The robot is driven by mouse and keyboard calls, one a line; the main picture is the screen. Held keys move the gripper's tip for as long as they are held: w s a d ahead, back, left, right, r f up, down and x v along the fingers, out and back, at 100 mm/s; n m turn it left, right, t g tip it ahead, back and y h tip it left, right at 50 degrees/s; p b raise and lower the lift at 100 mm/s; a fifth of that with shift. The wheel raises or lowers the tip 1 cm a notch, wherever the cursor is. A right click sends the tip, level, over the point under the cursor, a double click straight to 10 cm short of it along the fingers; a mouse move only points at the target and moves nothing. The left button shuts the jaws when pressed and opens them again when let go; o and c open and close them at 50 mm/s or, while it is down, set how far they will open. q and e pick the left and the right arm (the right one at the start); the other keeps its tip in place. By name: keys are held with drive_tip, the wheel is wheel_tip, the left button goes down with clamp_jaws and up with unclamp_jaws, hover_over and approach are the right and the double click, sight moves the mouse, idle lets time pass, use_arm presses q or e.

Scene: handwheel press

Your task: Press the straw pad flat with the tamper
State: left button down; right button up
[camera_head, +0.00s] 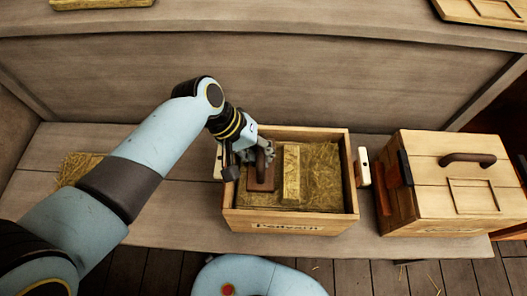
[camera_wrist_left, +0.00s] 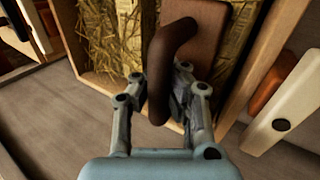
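The tamper is a brown plate (camera_head: 261,178) with a dark curved handle, inside the left part of an open wooden crate (camera_head: 291,226). It also shows in the left wrist view, where its handle (camera_wrist_left: 166,65) rises between my fingers. My left gripper (camera_head: 262,152) is at the handle, one finger on each side. The handle hides part of the fingertips, so I cannot tell whether they clamp it. Straw (camera_head: 322,172) fills the crate around the tamper; the pad's edges under the plate are hidden. My right gripper is not in view.
A pale bar (camera_head: 291,172) lies across the crate, right of the tamper. A wooden box (camera_head: 450,195) with a dark handle stands to the right. A straw piece (camera_head: 78,167) lies on the bench at left, partly behind my arm. The bench's back wall is close.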

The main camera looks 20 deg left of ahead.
use_arm(q)
drive_tip(key=shift+s+f+p, duration=0.1)
drive_tip(key=shift+f+p, duration=0.2)
idle(1.1)
drive_tip(key=shift+r, duration=0.2)
drive_tip(key=shift+r+p, duration=0.25)
drive_tip(key=shift+p, duration=0.15)
wheel_tip(320, 180, up, 10)
drive_tip(key=p, duration=1)
drive_tip(key=shift+f, duration=0.4)
